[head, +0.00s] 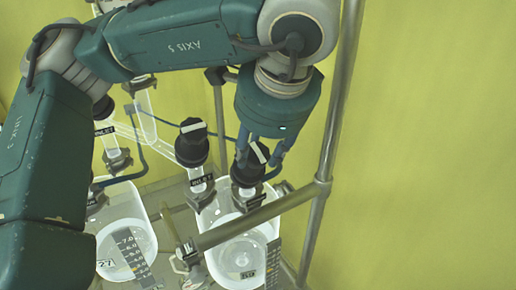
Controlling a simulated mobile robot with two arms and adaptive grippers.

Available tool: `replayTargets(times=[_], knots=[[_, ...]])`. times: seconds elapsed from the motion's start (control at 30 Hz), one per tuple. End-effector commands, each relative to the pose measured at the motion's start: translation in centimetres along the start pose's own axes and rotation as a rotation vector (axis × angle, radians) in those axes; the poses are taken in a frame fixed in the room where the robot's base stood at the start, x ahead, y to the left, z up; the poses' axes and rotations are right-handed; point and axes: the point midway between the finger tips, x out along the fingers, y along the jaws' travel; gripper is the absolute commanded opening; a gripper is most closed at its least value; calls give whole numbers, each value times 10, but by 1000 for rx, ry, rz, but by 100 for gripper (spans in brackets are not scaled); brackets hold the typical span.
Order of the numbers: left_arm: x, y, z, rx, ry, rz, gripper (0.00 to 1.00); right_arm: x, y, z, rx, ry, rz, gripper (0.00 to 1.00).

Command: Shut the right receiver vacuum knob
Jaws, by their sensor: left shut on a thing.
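My left gripper (259,160) reaches down from the top of the head view. Its fingers are shut on a black knob (246,175) with a white stripe on top. This knob stands over the right receiver (217,262), a clear glass vessel, and appears to be the right receiver vacuum knob. The fingers cover part of the knob, and the label below it is too small to read. My right gripper is out of view.
Another black knob with a white stripe (192,148) stands close to the left of the gripper. The left receiver (112,240) is at lower left. A metal frame post (327,150) and crossbar (262,214) run close to the gripper. Blue tubing (122,178) passes between the glass parts.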

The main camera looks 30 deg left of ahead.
Motion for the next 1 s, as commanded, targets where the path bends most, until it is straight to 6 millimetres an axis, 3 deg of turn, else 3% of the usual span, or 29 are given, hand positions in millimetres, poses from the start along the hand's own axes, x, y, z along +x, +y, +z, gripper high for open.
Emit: replayTargets(times=[0.73,0.77,0.83,1.0], knots=[[0,0,-1,90,3,11,13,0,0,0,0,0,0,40],[0,0,-1,89,3,11,41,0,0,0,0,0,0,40],[0,0,-1,89,2,11,55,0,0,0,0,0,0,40],[0,0,0,89,1,11,57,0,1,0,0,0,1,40]])
